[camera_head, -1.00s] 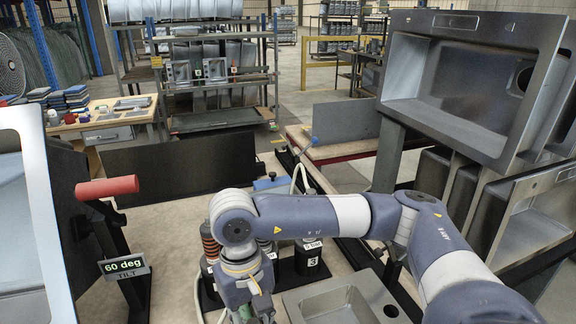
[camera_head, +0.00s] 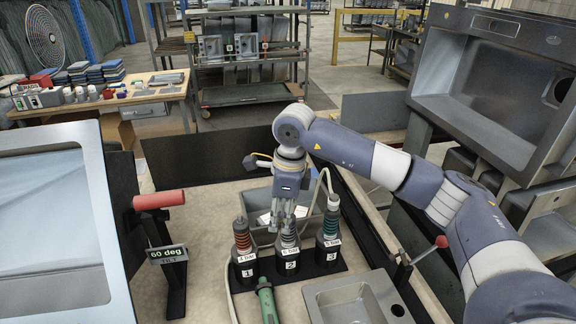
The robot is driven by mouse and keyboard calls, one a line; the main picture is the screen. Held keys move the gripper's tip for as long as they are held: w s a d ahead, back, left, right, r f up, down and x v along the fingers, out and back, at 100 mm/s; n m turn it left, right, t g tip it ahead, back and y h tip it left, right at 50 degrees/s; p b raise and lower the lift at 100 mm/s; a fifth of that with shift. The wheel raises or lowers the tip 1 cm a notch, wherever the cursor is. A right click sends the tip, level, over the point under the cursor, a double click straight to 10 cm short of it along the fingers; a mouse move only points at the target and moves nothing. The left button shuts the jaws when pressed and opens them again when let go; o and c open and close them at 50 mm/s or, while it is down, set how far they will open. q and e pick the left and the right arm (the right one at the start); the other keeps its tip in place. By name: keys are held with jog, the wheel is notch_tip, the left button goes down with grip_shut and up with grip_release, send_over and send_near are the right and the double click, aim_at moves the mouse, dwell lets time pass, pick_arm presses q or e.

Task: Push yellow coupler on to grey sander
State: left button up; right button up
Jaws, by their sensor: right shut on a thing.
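My right gripper (camera_head: 283,224) points down at the middle of three numbered black stands. A similar tool with red rings (camera_head: 241,238) stands at the left and one with teal rings (camera_head: 331,228) at the right, both with grey tops. No grey sander can be clearly identified. My left gripper is out of view.
A pale hose (camera_head: 322,188) arches behind the right stand. A grey sink (camera_head: 354,300) lies at the front right. A red handle (camera_head: 158,199) with a "60 deg" sign stands left, beside a large tilted sink (camera_head: 60,235). Bare bench shows between them.

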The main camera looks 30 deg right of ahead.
pick_arm(q)
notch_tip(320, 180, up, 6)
jog(key=p, duration=0.4)
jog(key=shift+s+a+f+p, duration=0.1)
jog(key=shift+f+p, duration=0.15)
jog(key=shift+p, duration=0.1)
pick_arm(e)
jog(key=w+d+r+m+h, duration=0.1)
jog(key=w+d+r+m, duration=0.3)
jog(key=m, duration=0.7)
jog(key=shift+w+d+r+t, duration=0.3)
jog(key=shift+w+r, duration=0.4)
jog(key=shift+r, duration=0.2)
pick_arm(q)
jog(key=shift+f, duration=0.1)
pick_arm(e)
jog(key=shift+f, duration=0.1)
pick_arm(q)
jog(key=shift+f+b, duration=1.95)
jog(key=shift+b, duration=0.1)
pick_arm(e)
jog(key=shift+f, duration=2.85)
pick_arm(q)
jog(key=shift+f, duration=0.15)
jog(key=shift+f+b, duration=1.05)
jog(key=shift+b, duration=0.2)
pick_arm(e)
jog(key=shift+f, duration=1.55)
jog(key=o, duration=1.1)
